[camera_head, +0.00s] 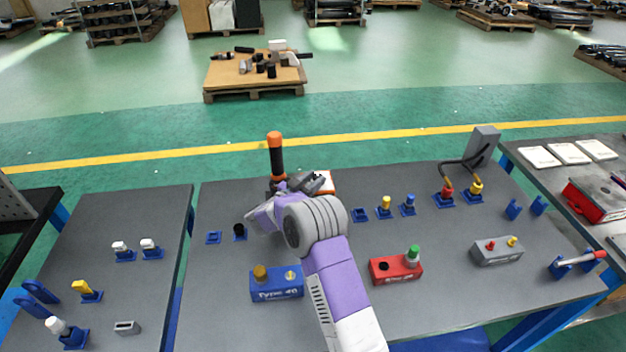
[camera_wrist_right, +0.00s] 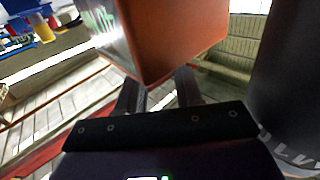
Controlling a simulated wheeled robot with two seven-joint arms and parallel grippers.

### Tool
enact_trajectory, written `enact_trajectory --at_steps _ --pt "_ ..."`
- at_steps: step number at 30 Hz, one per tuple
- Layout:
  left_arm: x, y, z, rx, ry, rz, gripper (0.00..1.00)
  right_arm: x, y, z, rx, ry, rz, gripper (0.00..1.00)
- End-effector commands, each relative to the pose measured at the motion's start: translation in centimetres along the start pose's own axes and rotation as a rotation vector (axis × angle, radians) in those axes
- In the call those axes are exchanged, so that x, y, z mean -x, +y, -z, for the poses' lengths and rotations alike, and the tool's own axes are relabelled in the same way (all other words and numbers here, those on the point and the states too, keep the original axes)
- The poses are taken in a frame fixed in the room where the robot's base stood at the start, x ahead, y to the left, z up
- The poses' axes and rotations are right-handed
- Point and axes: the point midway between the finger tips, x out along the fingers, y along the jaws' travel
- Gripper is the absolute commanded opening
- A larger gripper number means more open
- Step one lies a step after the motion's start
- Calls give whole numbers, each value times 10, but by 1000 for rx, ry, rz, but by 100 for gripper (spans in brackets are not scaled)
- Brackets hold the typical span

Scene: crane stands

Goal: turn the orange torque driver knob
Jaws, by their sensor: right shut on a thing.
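The torque driver (camera_head: 276,160) stands upright at the back of the middle table, a black cylinder with an orange top. My right gripper (camera_head: 279,184) reaches it from the front and is shut at its lower part. The exact grip is hidden behind the gripper and wrist. In the right wrist view my two fingers (camera_wrist_right: 160,92) point at an orange block with a pale face (camera_wrist_right: 165,40), and their tips are partly hidden. A large dark cylinder (camera_wrist_right: 285,75) fills the right side there. My left gripper is in neither view.
On the table are a blue box (camera_head: 276,289) marked Type 40, a red box (camera_head: 396,270), a grey box (camera_head: 497,252) and several blue holders with coloured plugs. An orange-edged box (camera_head: 327,182) stands right beside the gripper.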

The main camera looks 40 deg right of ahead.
Motion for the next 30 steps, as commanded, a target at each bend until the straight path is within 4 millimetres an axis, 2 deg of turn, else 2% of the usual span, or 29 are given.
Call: enact_trajectory --at_steps 10,11,14,15,24,30 --pt "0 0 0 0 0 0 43 -1 0 2 -4 6 -1 5" --pt "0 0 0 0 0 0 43 -1 0 2 -4 6 -1 39" --pt "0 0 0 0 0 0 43 -1 0 2 -4 5 -1 54" --pt "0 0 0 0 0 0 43 -1 0 2 -3 4 -2 56" --pt "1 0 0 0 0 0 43 2 0 1 -1 2 0 56" --pt "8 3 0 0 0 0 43 31 -1 3 0 3 2 56"
